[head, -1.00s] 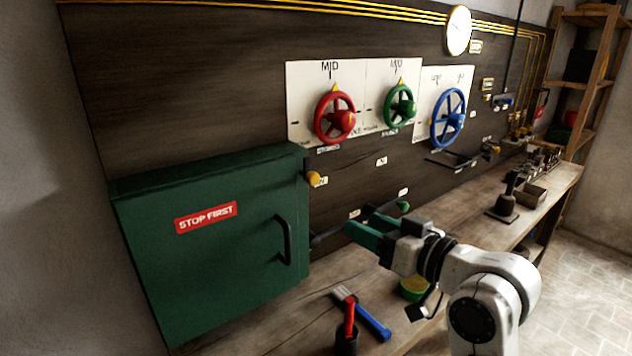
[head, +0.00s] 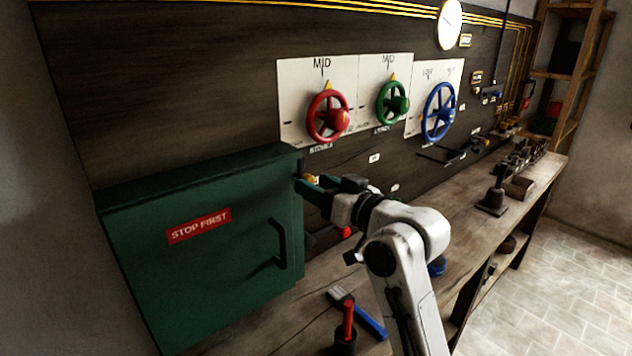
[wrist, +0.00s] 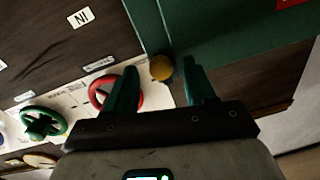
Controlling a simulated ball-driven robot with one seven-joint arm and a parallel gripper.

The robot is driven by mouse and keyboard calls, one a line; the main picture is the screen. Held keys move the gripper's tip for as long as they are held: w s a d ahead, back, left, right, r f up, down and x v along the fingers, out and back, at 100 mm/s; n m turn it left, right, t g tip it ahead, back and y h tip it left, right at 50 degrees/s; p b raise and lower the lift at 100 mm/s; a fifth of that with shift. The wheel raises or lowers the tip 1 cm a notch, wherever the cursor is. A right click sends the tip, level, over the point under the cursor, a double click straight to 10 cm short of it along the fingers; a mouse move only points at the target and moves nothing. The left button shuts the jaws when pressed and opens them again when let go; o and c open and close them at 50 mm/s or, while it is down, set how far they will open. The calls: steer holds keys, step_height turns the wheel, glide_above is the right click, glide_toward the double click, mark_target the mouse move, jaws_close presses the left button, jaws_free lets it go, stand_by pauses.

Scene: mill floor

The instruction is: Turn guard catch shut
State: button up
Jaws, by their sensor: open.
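The green guard box (head: 200,270), with a red "STOP FIRST" label and a dark handle, is on the left and looks closed. A yellow knob, apparently the catch (head: 313,179), sits on its right side near the top, partly hidden by my gripper (head: 308,188). In the wrist view the yellow catch (wrist: 161,68) shows between the tips of my two green fingers, with gaps on both sides. My gripper is open and holds nothing. I cannot tell whether a finger touches the catch, or which way the catch is turned.
Red (head: 327,118), green (head: 392,103) and blue (head: 438,112) handwheels are on the wall panel to the right. Open floor (head: 560,280) lies right.

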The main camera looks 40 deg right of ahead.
steer(key=shift+w, duration=0.4)
jaws_close()
stand_by(0.4)
steer(key=shift+n+b, duration=0.3)
steer(key=shift+a+n+g+h+b, duration=0.1)
steer(key=shift+n+g+h+b, duration=0.15)
steer(key=shift+n+b, duration=3)
steer(key=shift+n+g+h+b, duration=0.25)
steer(key=shift+n+b, duration=1.05)
steer(key=shift+n, duration=3.75)
